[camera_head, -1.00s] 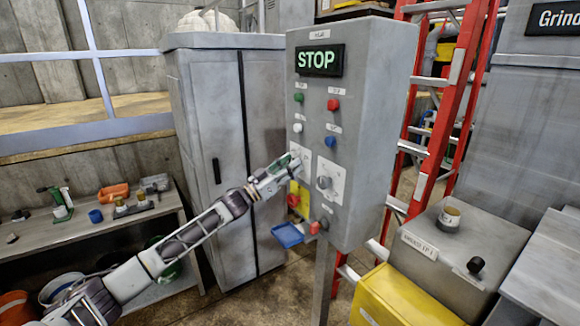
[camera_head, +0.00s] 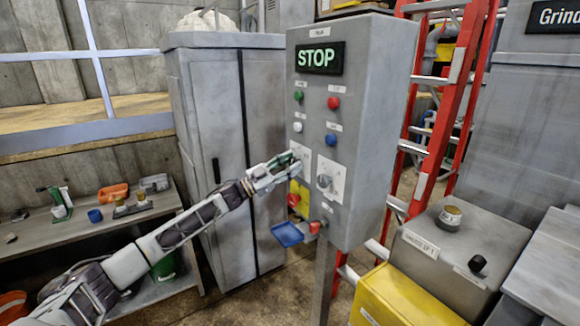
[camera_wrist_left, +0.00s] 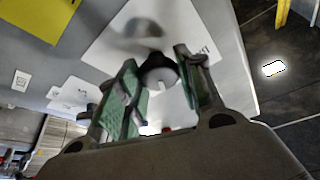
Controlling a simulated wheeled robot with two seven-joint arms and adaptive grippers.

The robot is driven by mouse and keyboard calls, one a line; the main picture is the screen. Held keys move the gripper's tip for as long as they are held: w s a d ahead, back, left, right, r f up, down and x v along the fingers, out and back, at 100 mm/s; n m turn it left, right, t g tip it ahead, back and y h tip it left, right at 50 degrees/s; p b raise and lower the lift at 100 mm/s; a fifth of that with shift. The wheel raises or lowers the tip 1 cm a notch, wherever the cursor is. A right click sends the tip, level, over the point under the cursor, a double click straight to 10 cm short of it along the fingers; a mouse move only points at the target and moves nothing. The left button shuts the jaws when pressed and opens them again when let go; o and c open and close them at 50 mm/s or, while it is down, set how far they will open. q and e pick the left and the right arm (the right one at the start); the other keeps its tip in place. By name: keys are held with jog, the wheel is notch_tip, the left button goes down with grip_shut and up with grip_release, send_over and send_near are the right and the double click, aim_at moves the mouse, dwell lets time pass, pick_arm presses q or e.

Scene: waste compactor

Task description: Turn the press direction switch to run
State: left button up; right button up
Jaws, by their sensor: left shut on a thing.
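The grey control box (camera_head: 370,130) stands on a post, with a lit STOP display (camera_head: 319,58). Two white switch plates sit low on its front. My left gripper (camera_head: 287,170) is at the left plate (camera_head: 302,153) and hides its knob in the head view. In the left wrist view a dark-collared, light-tipped selector knob (camera_wrist_left: 160,72) sits on a white plate (camera_wrist_left: 100,50). The green-padded fingers of my left gripper (camera_wrist_left: 160,88) are shut on it. The right plate carries another selector knob (camera_head: 325,181), apart from my gripper. Small labels are unreadable. My right gripper is out of view.
Red, green, white and blue buttons sit above the plates. A red button on a yellow plate (camera_head: 299,197) and a blue tray (camera_head: 287,234) are just below my gripper. A grey cabinet (camera_head: 205,130) stands behind; a red ladder (camera_head: 440,130) stands to the right.

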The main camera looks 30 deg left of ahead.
pick_arm(q)
jog(key=m+g, duration=0.1)
jog(key=m, duration=0.2)
jog(key=m+g+h, duration=0.1)
jog(key=m+g, duration=0.1)
jog(key=m, duration=0.1)
jog(key=shift+m, duration=0.4)
jog(key=o, duration=1)
jog(key=shift+s+a+f, duration=0.1)
jog(key=shift+a, duration=0.05)
jog(key=v, duration=1.1)
jog(key=shift+s+a+f, duration=0.1)
jog(key=shift+a, duration=0.15)
dwell(0.7)
